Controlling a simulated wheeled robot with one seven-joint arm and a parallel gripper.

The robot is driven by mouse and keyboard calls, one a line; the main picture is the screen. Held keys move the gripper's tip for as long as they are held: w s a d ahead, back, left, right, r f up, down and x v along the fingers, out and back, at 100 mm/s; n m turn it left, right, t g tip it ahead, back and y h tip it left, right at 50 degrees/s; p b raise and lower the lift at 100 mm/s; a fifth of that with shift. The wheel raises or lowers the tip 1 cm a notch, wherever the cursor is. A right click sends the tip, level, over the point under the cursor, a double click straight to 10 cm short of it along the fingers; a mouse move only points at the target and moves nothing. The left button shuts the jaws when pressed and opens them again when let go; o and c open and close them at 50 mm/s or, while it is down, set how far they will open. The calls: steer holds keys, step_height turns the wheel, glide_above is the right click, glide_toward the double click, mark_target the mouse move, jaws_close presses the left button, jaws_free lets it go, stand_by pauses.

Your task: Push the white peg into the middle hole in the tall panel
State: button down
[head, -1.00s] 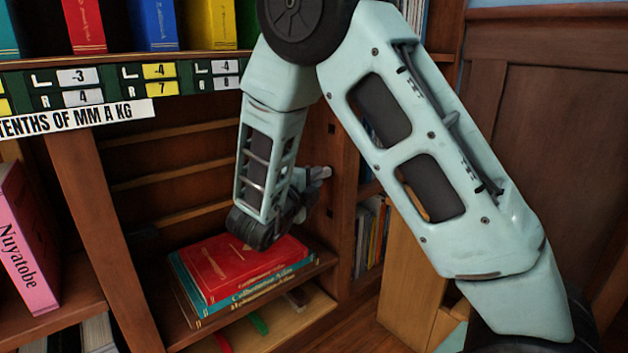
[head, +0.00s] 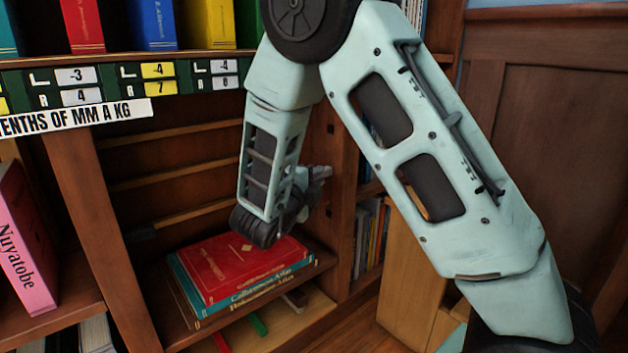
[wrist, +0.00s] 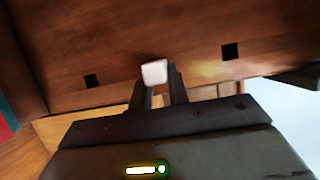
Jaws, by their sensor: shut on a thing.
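The tall panel (head: 346,215) is the brown wooden upright on the right side of the bookcase bay. It fills the upper part of the wrist view (wrist: 180,25), with one square hole (wrist: 92,80) on the left and another (wrist: 231,51) on the right. My gripper (wrist: 160,82) is shut on the white peg (wrist: 154,72), whose pale squarish end shows between the fingertips. The peg is in front of the panel between those two holes. The middle hole is not visible, and I cannot tell whether the peg's tip is in it. In the head view my gripper (head: 320,174) is beside the panel.
A stack of books with a red one on top (head: 240,265) lies on the shelf below my wrist. A pink book (head: 25,245) stands at the left. A label strip (head: 75,120) and coloured books are above. Wooden rails line the bay's back.

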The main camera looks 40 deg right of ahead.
steer(key=shift+d, duration=1.15)
steer(key=c, duration=1.3)
jaws_free()
steer(key=shift+o, duration=0.2)
steer(key=p+v, duration=0.6)
steer(key=v, duration=1.1)
steer(key=shift+a, duration=0.2)
